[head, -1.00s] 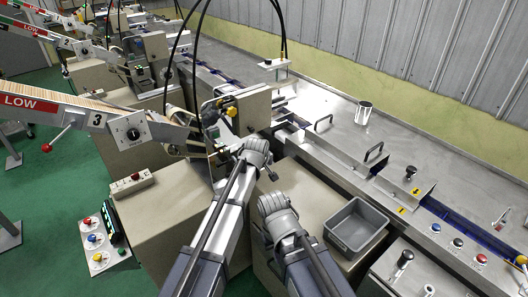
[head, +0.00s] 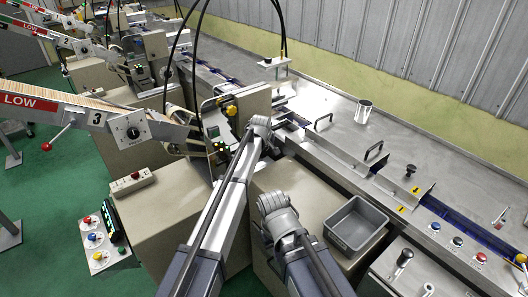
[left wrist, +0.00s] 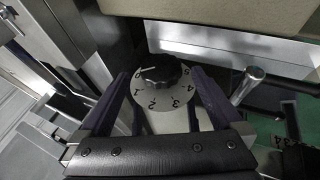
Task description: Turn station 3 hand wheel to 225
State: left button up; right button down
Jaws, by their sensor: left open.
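Station 3 (head: 97,118) is the nearest machine at the left in the head view, its arm marked LOW and 3. A black knob (left wrist: 163,63) stands on a pale round dial (left wrist: 170,102) with numbers from 0 to 5 in the left wrist view. My left gripper (left wrist: 160,75) is open, with a dark finger on either side of the dial. I cannot tell whether the fingers touch it. I cannot tell for sure which part is the hand wheel; no 225 reading is legible. My left arm hides the left fingertips in the head view.
A dial with a black knob (head: 133,132) sits on the station 3 arm. A yellow knob (head: 231,111) is on the machine's top. A grey bin (head: 357,226) stands right of my right arm. A metal rod (left wrist: 248,86) is close to the right finger.

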aim_at(264, 151)
pick_arm(q)
jog(key=shift+b+x, duration=0.7)
jog(key=shift+x, duration=0.35)
jog(key=shift+w+f+b, duration=0.15)
jog(key=shift+f+b, duration=0.2)
jog(key=shift+f, duration=0.1)
jog(key=c, duration=1.4)
